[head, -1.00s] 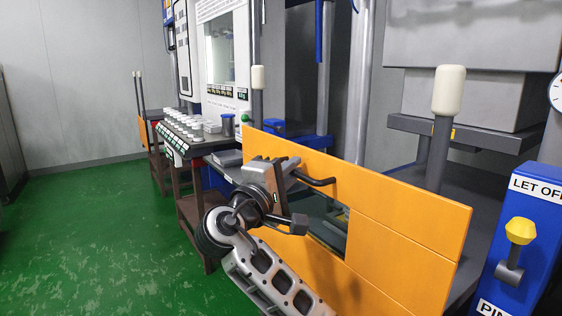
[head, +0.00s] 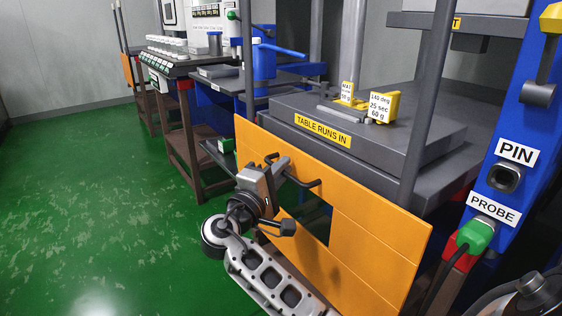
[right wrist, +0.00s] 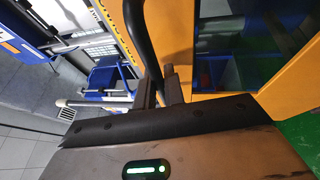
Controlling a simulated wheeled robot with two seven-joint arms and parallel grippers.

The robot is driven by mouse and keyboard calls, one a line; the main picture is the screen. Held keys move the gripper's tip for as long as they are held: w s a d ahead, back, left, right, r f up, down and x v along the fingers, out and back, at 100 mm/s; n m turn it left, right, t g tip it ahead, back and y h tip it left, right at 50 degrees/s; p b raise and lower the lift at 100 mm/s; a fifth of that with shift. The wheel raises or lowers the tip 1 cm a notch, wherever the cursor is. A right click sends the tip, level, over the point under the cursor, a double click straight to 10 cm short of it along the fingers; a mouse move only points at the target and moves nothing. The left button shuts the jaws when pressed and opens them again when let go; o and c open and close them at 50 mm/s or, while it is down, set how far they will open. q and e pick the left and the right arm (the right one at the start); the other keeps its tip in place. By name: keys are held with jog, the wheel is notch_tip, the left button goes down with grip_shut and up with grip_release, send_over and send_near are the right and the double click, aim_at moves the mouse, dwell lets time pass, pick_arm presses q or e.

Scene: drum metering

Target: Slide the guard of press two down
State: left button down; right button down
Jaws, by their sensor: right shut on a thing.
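The guard of the press is an orange panel (head: 375,235) with a dark window (head: 306,214). It stands low at the front of the press, with the press table showing above its top edge. A black bar handle (head: 306,182) is on its face near the upper left. My right gripper (head: 277,168) is shut on this handle. In the right wrist view the handle (right wrist: 141,38) runs down to the fingers (right wrist: 161,90), beside the orange panel (right wrist: 189,30). The exact grip is partly hidden. My left gripper is not in view.
The press table (head: 370,135) carries yellow signs (head: 382,106). A blue post (head: 515,130) with PIN and PROBE labels and a green-topped plug (head: 475,236) stands at right. A bench with white pots (head: 178,45) is at back left. Green floor (head: 90,190) is clear at left.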

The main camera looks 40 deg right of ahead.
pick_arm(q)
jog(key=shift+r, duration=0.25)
pick_arm(e)
jog(key=shift+f, duration=0.55)
jog(key=shift+a+f, duration=0.1)
jog(key=c, duration=1.8)
grip_release()
